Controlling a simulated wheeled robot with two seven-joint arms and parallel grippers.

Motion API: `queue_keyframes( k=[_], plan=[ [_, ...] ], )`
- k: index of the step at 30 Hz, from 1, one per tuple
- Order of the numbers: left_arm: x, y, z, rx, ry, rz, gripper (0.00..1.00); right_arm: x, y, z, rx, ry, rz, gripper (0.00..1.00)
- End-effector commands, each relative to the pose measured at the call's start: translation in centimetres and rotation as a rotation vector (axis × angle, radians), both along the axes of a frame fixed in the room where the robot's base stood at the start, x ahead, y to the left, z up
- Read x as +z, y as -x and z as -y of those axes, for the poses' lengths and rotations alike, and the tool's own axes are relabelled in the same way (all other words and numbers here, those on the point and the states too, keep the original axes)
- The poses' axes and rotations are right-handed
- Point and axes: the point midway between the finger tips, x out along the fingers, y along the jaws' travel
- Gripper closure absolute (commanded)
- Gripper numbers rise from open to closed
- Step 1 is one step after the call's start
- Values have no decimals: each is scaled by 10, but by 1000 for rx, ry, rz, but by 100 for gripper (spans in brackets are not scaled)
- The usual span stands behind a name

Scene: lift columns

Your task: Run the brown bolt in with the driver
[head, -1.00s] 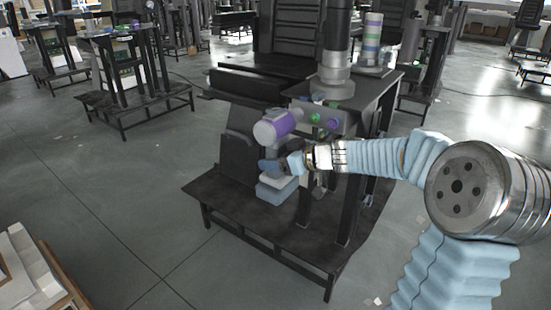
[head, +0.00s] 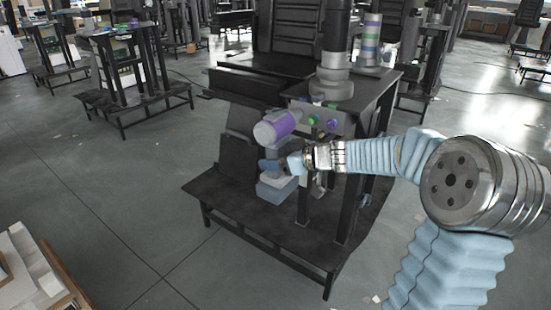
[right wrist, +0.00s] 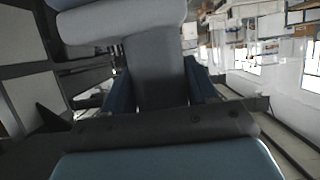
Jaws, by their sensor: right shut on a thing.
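The driver (head: 275,127) has a rounded body, pale at its left end and purple towards the right, with a grey handle and a blue base block. My right gripper (head: 273,166) is shut on the driver's handle. In the right wrist view, the two blue fingers (right wrist: 158,88) stand either side of the grey handle (right wrist: 157,65), below the pale driver body. The driver's purple end lies near the lift column's grey panel (head: 309,117); I cannot tell if they touch. I cannot make out the brown bolt. My left gripper is out of view.
The panel carries green and purple round parts. A low black platform (head: 232,205) lies beneath.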

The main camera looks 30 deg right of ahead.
Motion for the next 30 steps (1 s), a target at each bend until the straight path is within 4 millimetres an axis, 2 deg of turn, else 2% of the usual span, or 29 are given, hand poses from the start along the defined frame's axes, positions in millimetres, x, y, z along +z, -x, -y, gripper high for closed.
queue_keyframes(
  k=[8,30],
  plan=[
    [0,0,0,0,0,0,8,2,1,-2,-2,-1,4,100],
    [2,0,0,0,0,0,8,3,17,-42,0,-1,5,100]
  ],
)
